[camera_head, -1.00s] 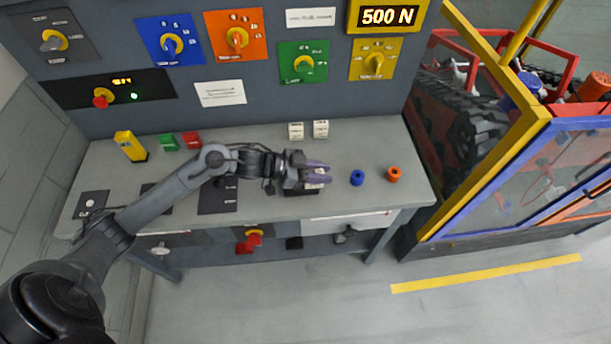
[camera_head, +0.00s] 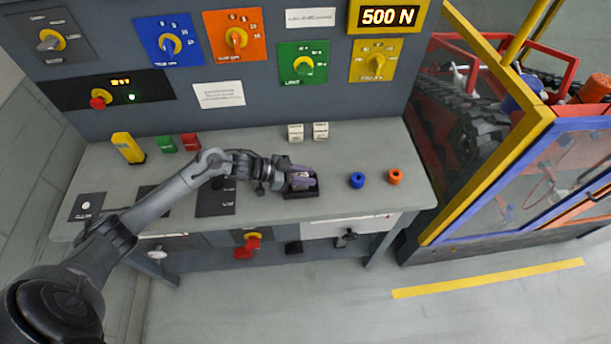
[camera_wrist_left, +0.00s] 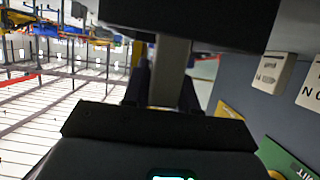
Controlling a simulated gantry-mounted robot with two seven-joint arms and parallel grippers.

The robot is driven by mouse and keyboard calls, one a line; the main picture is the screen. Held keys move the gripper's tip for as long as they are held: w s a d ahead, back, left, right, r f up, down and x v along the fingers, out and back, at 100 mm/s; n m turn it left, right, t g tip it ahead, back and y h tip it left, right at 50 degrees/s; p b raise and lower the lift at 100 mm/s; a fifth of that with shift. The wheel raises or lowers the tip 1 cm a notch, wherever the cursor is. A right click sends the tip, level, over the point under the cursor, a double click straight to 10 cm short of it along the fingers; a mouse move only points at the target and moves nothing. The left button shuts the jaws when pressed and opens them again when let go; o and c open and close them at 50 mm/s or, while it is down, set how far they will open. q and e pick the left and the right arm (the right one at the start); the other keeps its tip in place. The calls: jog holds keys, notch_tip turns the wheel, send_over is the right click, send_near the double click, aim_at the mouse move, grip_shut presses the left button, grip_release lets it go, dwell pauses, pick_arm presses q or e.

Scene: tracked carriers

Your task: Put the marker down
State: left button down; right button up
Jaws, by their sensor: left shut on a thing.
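My left gripper (camera_head: 303,177), with purple fingers, is low over a dark tray (camera_head: 289,195) near the bench's front edge. It is shut on a pale marker (camera_head: 306,182), mostly hidden by the fingers in the head view. In the left wrist view the held marker (camera_wrist_left: 170,72) is a grey piece between the fingers, with a dark block above it in the picture. I cannot tell whether the marker touches the tray. My right gripper is not in view.
Two white labelled blocks (camera_head: 295,133) (camera_head: 320,131) stand at the back of the bench (camera_head: 350,150). Red, green and yellow blocks stand at the back left. The control panel rises behind.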

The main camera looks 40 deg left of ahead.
pick_arm(q)
jog(key=shift+f, duration=0.15)
jog(key=c, duration=0.9)
grip_release()
jog(key=shift+a+r, duration=0.1)
jog(key=shift+r, duration=0.15)
jog(key=shift+p+v, duration=0.9)
jog(key=shift+v, duration=5)
